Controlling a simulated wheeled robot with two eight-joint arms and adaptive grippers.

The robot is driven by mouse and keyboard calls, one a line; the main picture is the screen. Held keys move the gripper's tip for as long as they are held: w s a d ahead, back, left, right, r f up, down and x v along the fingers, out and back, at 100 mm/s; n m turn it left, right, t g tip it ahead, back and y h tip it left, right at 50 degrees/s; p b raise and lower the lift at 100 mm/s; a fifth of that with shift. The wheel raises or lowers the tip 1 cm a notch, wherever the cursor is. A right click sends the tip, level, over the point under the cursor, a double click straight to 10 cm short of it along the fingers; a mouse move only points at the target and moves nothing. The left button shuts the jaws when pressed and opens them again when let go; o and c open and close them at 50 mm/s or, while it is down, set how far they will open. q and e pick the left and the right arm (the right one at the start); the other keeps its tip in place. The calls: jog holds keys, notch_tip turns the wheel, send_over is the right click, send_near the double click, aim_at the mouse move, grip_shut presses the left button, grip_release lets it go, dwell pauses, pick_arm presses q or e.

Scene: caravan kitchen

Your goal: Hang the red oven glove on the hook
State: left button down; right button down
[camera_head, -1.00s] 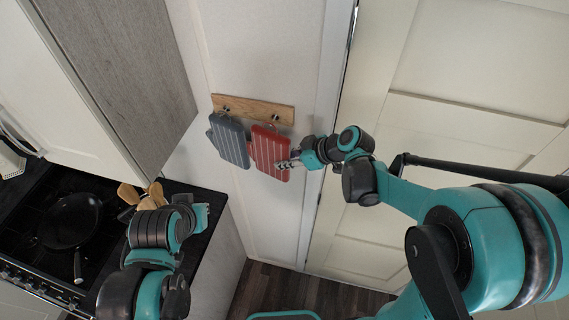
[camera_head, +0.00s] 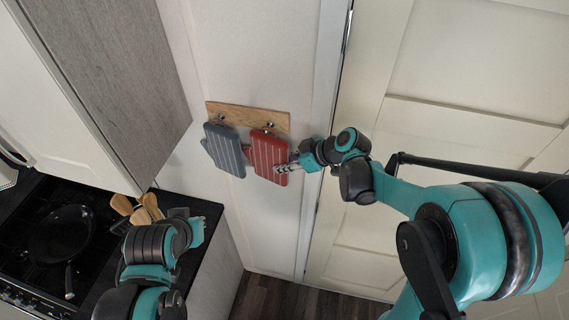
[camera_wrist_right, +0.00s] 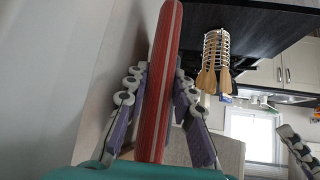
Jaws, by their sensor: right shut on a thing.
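The red oven glove (camera_head: 268,153) has pale stripes and is upright against the wooden hook board (camera_head: 248,116) on the wall, just below the right hook (camera_head: 270,126). I cannot tell whether its loop is on the hook. My right gripper (camera_head: 284,168) is shut on the glove's lower right edge. In the right wrist view the glove (camera_wrist_right: 160,75) stands edge-on between the two fingers of the right gripper (camera_wrist_right: 160,95). My left gripper (camera_head: 194,222) is near the counter, away from the glove; its fingers are too unclear to read.
A grey striped oven glove (camera_head: 224,149) hangs on the left hook, close beside the red one. Wooden utensils (camera_head: 145,208) and a black pan (camera_head: 62,233) on the hob are at lower left. A grey cupboard (camera_head: 120,75) is at upper left. A pale door (camera_head: 470,60) is at right.

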jog(key=c, duration=1.2)
grip_release()
jog(key=v, duration=1.2)
jog(key=s+d+f+m+h+b, duration=0.2)
jog(key=s+f+b, duration=0.3)
jog(key=f+b, duration=0.6)
jog(key=s+d+f+m+t+h+b, duration=0.1)
jog(key=s+f+m+b, duration=0.4)
jog(key=f+b, duration=0.6)
jog(key=s+d+f+m+t+h+b, duration=0.1)
jog(key=s+d+f+m+h+b, duration=0.2)
jog(key=f+b, duration=0.8)
notch_tip(320, 180, down, 4)
jog(key=shift+s+f+m+h, duration=0.2)
jog(key=shift+s+m+h, duration=0.5)
jog(key=shift+s+h, duration=0.25)
